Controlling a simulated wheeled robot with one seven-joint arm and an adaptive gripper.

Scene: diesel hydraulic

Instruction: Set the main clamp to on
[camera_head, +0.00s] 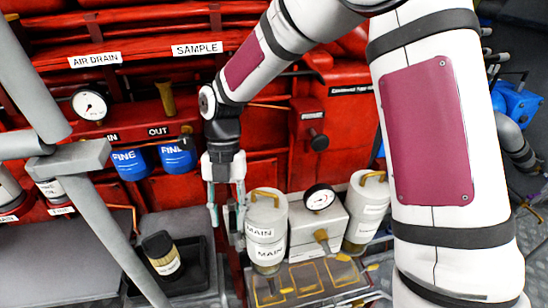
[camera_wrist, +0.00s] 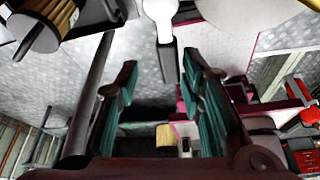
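A pale cylindrical canister labelled MAIN (camera_head: 266,226) stands at the bottom centre of the head view. A yellow bar or handle (camera_head: 264,194) lies across its top; I cannot tell for sure whether this is the main clamp or how it is set. My gripper (camera_head: 227,226) points down just left of the canister, with its fingers apart and nothing seen between them. In the wrist view my gripper (camera_wrist: 162,90) shows two teal-padded fingers spread wide with a clear gap. Contact between the right finger and the canister cannot be judged.
A white gauge box (camera_head: 318,228) and a second pale canister (camera_head: 366,208) stand to the right. A dark-capped jar (camera_head: 161,254) sits in a black tray at left. Blue filters (camera_head: 130,163) hang on the red machine. A grey pipe frame (camera_head: 95,215) crosses the left.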

